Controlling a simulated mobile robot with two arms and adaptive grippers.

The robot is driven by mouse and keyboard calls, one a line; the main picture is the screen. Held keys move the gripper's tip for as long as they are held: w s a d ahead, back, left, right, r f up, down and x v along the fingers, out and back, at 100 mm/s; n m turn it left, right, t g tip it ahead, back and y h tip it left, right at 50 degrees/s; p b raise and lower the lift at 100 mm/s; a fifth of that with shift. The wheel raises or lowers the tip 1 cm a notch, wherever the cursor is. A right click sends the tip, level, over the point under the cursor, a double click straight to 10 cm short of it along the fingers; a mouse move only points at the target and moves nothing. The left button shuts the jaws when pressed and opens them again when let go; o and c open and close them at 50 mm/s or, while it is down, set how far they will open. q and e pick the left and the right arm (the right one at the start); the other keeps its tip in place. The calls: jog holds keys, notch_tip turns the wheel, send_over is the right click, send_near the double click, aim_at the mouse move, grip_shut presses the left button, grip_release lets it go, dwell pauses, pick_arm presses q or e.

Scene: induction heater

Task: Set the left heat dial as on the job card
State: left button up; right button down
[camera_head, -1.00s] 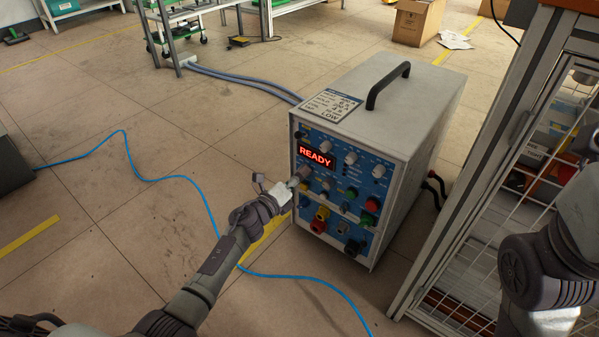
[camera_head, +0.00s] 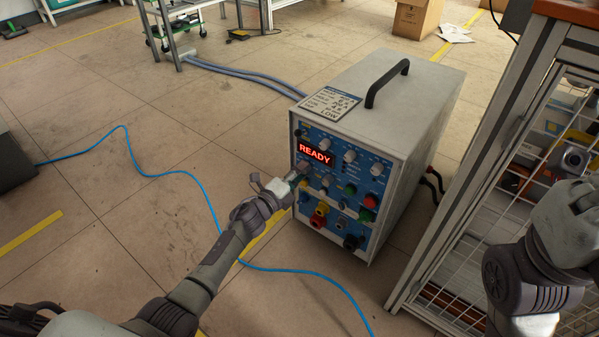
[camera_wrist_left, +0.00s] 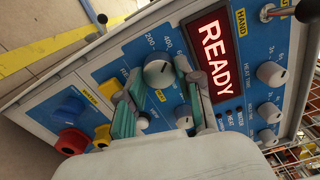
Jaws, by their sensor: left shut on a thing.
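The heater unit (camera_head: 408,112) stands on the floor, its blue control panel (camera_head: 375,168) facing me. A lit red display (camera_head: 316,153) on it reads READY. The job card (camera_head: 331,103) lies on top; LOW is legible at its lower edge, the rest is too small to read surely. My left gripper (camera_head: 297,178) is at the panel's left side, below the display. In the left wrist view its fingers (camera_wrist_left: 160,88) are shut on a grey heat dial (camera_wrist_left: 158,70), with 200 and 400 printed beside it. The gripper hides that dial in the head view. My right gripper is out of view.
Other grey knobs (camera_wrist_left: 271,73) and red, yellow and blue connectors (camera_wrist_left: 72,140) are close by on the panel. A blue cable (camera_head: 185,178) runs over the floor. A wire-mesh cage (camera_head: 460,270) stands at the right. The floor at the left is mostly clear.

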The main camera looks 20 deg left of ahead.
pick_arm(q)
jog(key=shift+f, duration=0.1)
jog(key=o, duration=1.2)
jog(key=shift+c, duration=0.2)
jog(key=v, duration=1.2)
